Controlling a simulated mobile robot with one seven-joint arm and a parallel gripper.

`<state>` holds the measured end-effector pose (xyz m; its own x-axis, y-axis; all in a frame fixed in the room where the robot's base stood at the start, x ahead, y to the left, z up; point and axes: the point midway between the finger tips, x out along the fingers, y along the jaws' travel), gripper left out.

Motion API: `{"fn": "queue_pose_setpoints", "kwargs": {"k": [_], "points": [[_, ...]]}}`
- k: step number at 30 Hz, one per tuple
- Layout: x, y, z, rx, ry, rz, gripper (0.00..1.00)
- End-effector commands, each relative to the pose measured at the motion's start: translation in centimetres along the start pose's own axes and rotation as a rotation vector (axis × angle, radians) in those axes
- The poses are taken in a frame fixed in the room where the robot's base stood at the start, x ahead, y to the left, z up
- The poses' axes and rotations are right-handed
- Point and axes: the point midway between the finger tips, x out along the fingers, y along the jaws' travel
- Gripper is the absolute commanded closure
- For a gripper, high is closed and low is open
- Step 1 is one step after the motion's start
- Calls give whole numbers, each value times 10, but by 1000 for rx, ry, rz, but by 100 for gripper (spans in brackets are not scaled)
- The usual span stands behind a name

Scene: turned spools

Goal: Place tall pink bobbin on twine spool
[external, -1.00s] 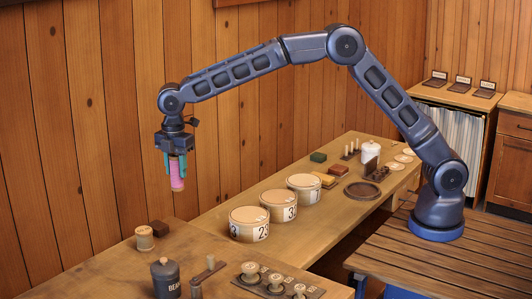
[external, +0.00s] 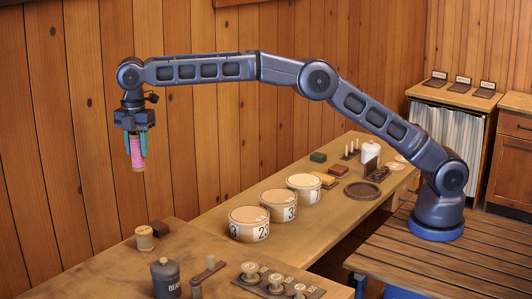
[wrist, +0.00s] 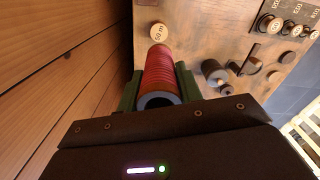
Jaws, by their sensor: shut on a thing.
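My gripper (external: 136,147) is shut on the tall pink bobbin (external: 138,156) and holds it upright, high above the bench and to the left of the spool. In the wrist view the bobbin (wrist: 160,72) looks red, with its ring-shaped end toward me between the green fingers (wrist: 157,88). The twine spool, a short tan spool (external: 145,239), stands on the near bench. In the wrist view its pale round top (wrist: 158,32) is marked 50 m, beyond the bobbin's far end and apart from my gripper. Nothing is on its top.
A holder with several small spools (external: 275,283) lies to the right. Round numbered boxes (external: 249,225) line the farther bench. The plank wall is near on the left.

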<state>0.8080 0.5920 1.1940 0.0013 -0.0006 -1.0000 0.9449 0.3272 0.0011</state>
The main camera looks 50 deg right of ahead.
Motion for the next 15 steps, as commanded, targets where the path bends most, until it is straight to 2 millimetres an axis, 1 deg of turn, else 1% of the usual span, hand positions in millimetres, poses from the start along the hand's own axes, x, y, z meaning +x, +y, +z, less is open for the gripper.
{"fn": "queue_pose_setpoints", "kwargs": {"k": [1, 5, 8, 11, 15], "points": [[-2, 2, -4, -5, 1, 0, 87], [-5, 4, -8, -14, 2, -1, 87], [-1, 4, -9, -16, 1, -2, 87], [14, 4, -9, -17, -1, -4, 87], [45, 4, -9, -16, -1, -4, 87]]}}
